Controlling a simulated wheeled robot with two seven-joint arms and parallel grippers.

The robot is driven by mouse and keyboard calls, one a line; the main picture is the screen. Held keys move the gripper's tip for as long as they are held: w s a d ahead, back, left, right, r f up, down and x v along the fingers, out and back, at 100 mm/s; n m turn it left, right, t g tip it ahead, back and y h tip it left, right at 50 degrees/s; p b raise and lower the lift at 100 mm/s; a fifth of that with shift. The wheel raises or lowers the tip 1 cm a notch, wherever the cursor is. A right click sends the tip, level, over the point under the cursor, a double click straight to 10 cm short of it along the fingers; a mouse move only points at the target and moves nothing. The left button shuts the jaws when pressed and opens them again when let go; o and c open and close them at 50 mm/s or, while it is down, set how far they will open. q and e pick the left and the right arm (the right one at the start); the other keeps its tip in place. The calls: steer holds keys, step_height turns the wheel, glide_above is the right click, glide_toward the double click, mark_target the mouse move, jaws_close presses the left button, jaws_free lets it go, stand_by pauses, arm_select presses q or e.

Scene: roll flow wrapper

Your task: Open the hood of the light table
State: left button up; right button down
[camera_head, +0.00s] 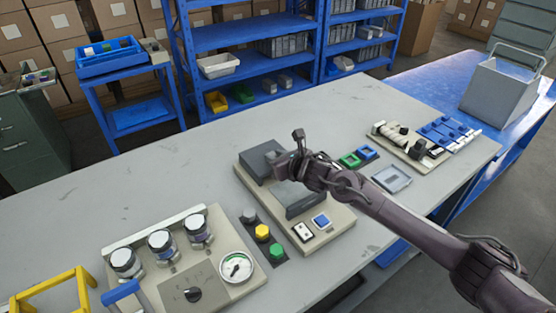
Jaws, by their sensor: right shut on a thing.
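The light table is a beige base (253,182) with grey parts on it, near the middle of the workbench in the head view. Its hood (257,162) shows as a grey block at the back left of the base; a dark grey bar (306,206) lies at the front. My right gripper (284,168) is over the back part of the base, at the hood, and is shut on it. My wrist hides the contact and much of the hood, so how far it is open cannot be told. My left gripper is not in view.
A strip of round buttons (262,233) and a unit with jars and a gauge (236,267) stand left of the light table. Small green and blue trays (350,160) and a parts board (410,150) lie to the right. The bench behind is clear.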

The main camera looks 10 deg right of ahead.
steer(key=c, duration=1.2)
jaws_free()
steer(key=b+v, duration=0.1)
steer(key=v, duration=0.5)
steer(key=shift+s+d, duration=0.2)
steer(key=shift+s+d+r, duration=0.15)
steer(key=shift+s+r, duration=0.15)
steer(key=shift+s, duration=0.25)
